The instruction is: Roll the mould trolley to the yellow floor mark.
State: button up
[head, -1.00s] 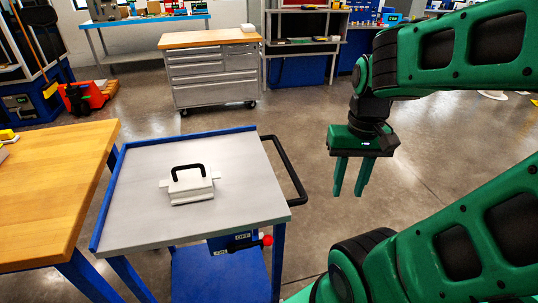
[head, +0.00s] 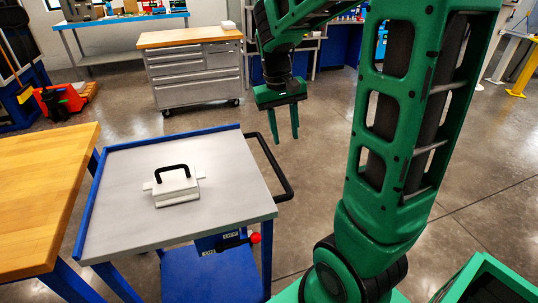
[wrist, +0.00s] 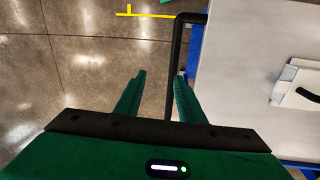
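The mould trolley (head: 110,215) has a grey top and blue frame. A white mould with a black grip (head: 177,190) sits on it. Its black push handle (head: 285,172) sticks out on the right side; it also shows in the wrist view (wrist: 181,50). A lever with a red knob (head: 254,238) sits under the front edge by ON and OFF labels. My gripper (head: 284,132) is open and empty, above and beyond the handle in the head view. In the wrist view, the right finger overlaps the handle. The yellow floor mark (wrist: 150,15) shows at the top of the wrist view.
A wooden-topped bench (head: 40,180) stands close to the trolley's left. A grey drawer cabinet (head: 195,75) stands behind it. A red floor machine (head: 62,100) is at the back left. The floor to the right of the trolley looks clear.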

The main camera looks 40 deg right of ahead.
send_over(272, 157)
jog(key=a, duration=0.2)
notch_tip(272, 157, down, 2)
jog(key=n, duration=0.1)
jog(key=shift+h, duration=0.3)
jog(key=f, duration=0.3)
jog(key=d+f, duration=0.1)
jog(key=f, duration=0.7)
jog(key=shift+w+d, duration=0.1)
jog(key=shift+d, duration=0.15)
grip_shut()
jog(key=shift+d, duration=0.15)
